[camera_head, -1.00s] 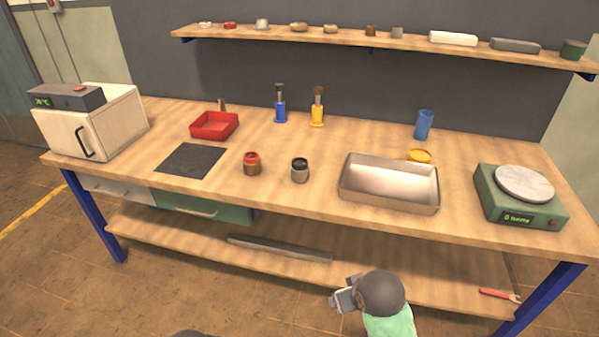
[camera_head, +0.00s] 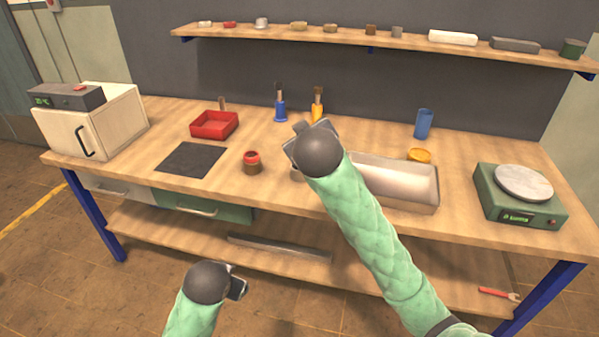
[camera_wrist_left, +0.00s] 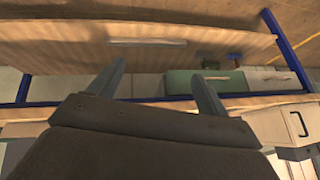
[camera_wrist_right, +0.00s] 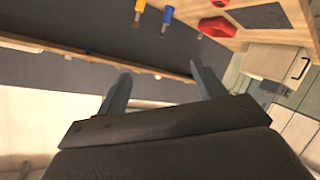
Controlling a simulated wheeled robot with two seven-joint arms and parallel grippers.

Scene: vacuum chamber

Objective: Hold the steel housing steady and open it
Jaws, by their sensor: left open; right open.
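The steel housing (camera_head: 296,174) is a small grey pot on the middle of the workbench. In the head view my right gripper and wrist hide nearly all of it; only a sliver of its side shows. My right gripper (camera_head: 300,143) is open and empty, in the line of sight above the housing; its height over it is hard to tell. Its spread fingers show in the right wrist view (camera_wrist_right: 162,80). My left gripper (camera_head: 238,283) is low in front of the bench, open and empty. Its fingers show apart in the left wrist view (camera_wrist_left: 160,78).
A brown pot with a red top (camera_head: 252,162) stands left of the housing. A steel tray (camera_head: 425,200) is on the right, partly behind my right arm. A dark mat (camera_head: 192,160), a red tray (camera_head: 214,125) and blue and yellow-handled tools (camera_head: 280,110) lie around. The bench's front edge is clear.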

